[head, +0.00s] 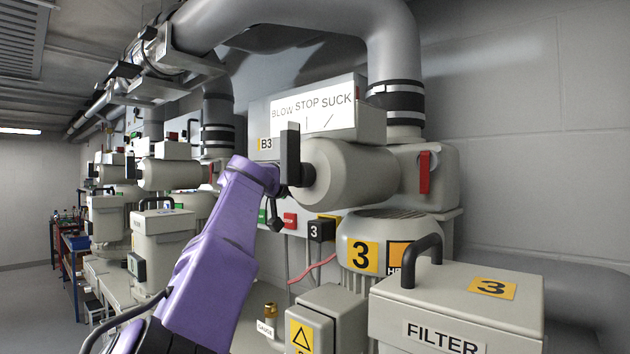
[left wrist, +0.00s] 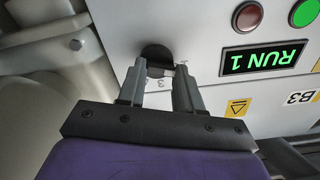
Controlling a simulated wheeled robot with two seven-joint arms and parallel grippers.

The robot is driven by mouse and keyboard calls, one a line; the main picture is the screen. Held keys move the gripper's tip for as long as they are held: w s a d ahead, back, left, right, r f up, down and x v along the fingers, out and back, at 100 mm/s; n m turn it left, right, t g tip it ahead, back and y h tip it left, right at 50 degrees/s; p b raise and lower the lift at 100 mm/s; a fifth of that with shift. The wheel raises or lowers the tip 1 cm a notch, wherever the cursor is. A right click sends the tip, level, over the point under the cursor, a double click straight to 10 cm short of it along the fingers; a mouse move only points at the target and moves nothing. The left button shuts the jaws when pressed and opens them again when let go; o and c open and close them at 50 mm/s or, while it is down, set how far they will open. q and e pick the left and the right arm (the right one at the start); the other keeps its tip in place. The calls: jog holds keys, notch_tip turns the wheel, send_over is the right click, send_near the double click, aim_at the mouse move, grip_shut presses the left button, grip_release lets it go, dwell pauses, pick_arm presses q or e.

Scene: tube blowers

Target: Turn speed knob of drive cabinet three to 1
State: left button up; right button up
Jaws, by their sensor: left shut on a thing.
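The drive cabinet's pale front panel (left wrist: 190,22) fills the upper middle of the left wrist view, seen upside down. Its round black speed knob (left wrist: 155,54) sits between the fingertips of my left gripper (left wrist: 160,66), which is shut on it. Small scale marks, a 3 and what looks like a 1, show beside the knob; its pointer is hidden. A green display (left wrist: 263,60) reads RUN 1. A B3 label is on the panel. In the head view my purple left arm hides the knob and fingertips. My right gripper is not in view.
A red button (left wrist: 247,16) and a green button (left wrist: 303,13) are close to the display. In the head view, a blower with a black lever (head: 290,155) stands right beside my left wrist. A filter box (head: 455,305) marked 3 is at the lower right.

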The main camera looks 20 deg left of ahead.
pick_arm(q)
jog(key=shift+r, duration=0.15)
jog(key=o, duration=1)
jog(key=shift+o, duration=0.2)
jog(key=shift+a, duration=0.1)
jog(key=shift+s+f, duration=0.15)
jog(key=shift+f, duration=0.05)
jog(key=b+v, duration=0.5)
jog(key=v, duration=0.5)
jog(key=shift+b, duration=0.3)
jog(key=shift+a+r, duration=0.1)
jog(key=shift+r, duration=0.05)
